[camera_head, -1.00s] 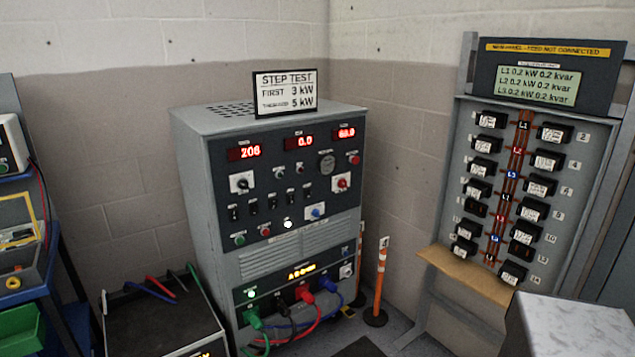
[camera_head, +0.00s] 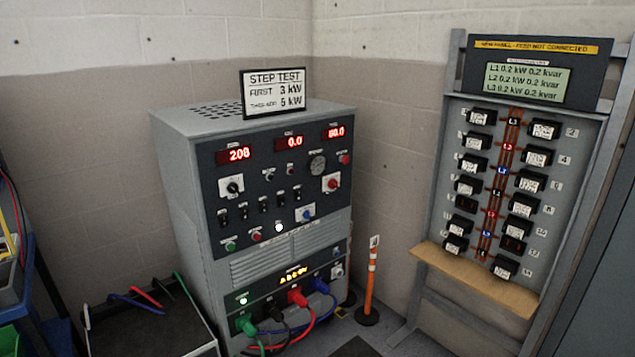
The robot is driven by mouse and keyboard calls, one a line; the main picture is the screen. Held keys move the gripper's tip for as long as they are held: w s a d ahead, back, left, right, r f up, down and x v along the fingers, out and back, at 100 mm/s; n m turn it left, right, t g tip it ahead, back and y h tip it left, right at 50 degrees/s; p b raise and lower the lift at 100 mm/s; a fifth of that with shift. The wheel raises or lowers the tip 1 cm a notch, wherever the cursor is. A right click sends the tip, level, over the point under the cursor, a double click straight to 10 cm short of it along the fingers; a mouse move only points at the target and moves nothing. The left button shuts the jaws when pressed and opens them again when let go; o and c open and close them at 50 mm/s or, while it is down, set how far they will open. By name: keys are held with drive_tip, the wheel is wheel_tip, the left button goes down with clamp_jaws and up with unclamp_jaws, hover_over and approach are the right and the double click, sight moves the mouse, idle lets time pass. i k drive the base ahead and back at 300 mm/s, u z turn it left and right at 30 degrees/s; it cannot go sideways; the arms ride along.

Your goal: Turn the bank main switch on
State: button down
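A grey test cabinet (camera_head: 180,180) stands in the corner. Its dark upper panel has red displays reading about 208, 0.0 and 60.0. Below them are a black rotary knob (camera_head: 234,187) on a white plate, a red rotary knob (camera_head: 332,183) on a white plate and a blue rotary knob (camera_head: 308,212). A row of small black toggle switches (camera_head: 244,209) runs between them, with a lit white lamp (camera_head: 279,227) below. The labels are too small to read, so I cannot tell which control is the bank main switch. My gripper is not in view.
Colored cables plug into the cabinet's lower panel (camera_head: 290,285). An orange-striped post (camera_head: 371,285) stands right of it. A breaker panel (camera_head: 445,170) with a wooden shelf (camera_head: 470,280) is at right. An open black case (camera_head: 150,330) and blue cart (camera_head: 45,300) are at left.

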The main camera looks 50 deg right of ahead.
sight(332, 184)
drive_tip(key=u, duration=0.85)
drive_tip(key=k, duration=0.1)
drive_tip(key=z, duration=2.25)
drive_tip(key=k, duration=0.9)
drive_tip(key=u, duration=0.15)
drive_tip(key=i, duration=0.8)
drive_tip(key=z, duration=0.05)
